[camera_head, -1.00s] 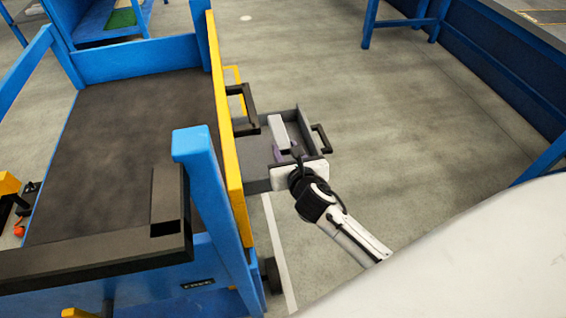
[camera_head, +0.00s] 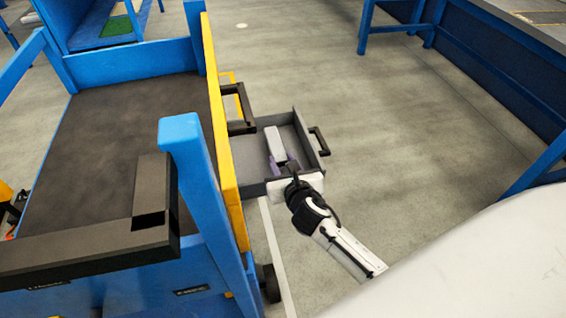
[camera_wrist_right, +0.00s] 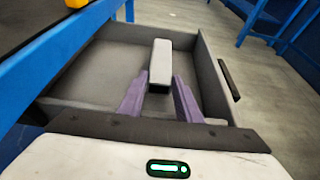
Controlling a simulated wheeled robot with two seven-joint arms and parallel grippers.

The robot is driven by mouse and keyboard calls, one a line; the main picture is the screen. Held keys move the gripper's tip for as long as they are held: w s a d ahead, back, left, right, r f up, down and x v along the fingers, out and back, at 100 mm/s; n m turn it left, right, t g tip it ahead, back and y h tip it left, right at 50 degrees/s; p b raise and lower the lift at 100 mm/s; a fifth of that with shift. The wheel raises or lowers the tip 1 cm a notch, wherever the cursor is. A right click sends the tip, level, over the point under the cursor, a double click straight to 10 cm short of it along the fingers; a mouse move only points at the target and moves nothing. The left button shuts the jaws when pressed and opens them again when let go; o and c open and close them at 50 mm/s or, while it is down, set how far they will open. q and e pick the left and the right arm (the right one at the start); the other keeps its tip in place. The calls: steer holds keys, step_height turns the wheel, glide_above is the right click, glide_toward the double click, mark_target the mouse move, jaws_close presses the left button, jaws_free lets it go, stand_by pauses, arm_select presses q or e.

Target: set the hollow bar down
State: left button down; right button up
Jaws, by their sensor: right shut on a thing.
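The hollow bar (camera_head: 275,141) is a short light-grey block. It is over the inside of the open grey drawer (camera_head: 302,134) on the right side of the blue cart. My right gripper (camera_head: 282,161) reaches over the drawer's near side and is shut on the bar. In the right wrist view, the bar (camera_wrist_right: 160,63) stands out past the purple fingers of the right gripper (camera_wrist_right: 160,86), with the grey drawer floor (camera_wrist_right: 102,75) behind it. I cannot tell whether the bar touches the floor. My left gripper is not in view.
The drawer has a black handle (camera_head: 319,141) on its outer side. The cart has a yellow edge panel (camera_head: 222,120), a blue post (camera_head: 190,170) and a dark top (camera_head: 125,100). The concrete floor (camera_head: 400,130) to the right is clear. A blue bench (camera_head: 490,70) stands farther right.

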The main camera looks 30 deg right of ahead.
steer(key=o, duration=1.2)
steer(key=shift+s+f, duration=0.3)
steer(key=shift+f, duration=0.5)
steer(key=shift+a+r, duration=0.1)
steer(key=shift+r, duration=0.35)
steer(key=r+p+v, duration=0.1)
steer(key=p+v, duration=0.3)
steer(key=v, duration=0.7)
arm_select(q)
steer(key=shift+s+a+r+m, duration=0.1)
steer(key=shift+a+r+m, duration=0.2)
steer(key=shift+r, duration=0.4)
arm_select(e)
steer(key=s+a+f+m+g+y, duration=0.1)
steer(key=s+m, duration=0.4)
steer(key=m, duration=0.5)
steer(key=s+a+f+m+g+y, duration=0.2)
steer(key=s+a+m, duration=0.3)
steer(key=m, duration=0.5)
steer(key=s+a+f+m+g+y, duration=0.1)
steer(key=s+a+f+m+y, duration=0.2)
steer(key=m, duration=0.8)
steer(key=shift+s+a+f+y, duration=0.15)
steer(key=shift+s+f, duration=0.1)
steer(key=shift+s, duration=0.25)
steer(key=shift+s+a+f+y, duration=0.15)
steer(key=shift+s+f, duration=0.05)
steer(key=shift+s, duration=0.3)
steer(key=shift+g, duration=0.3)
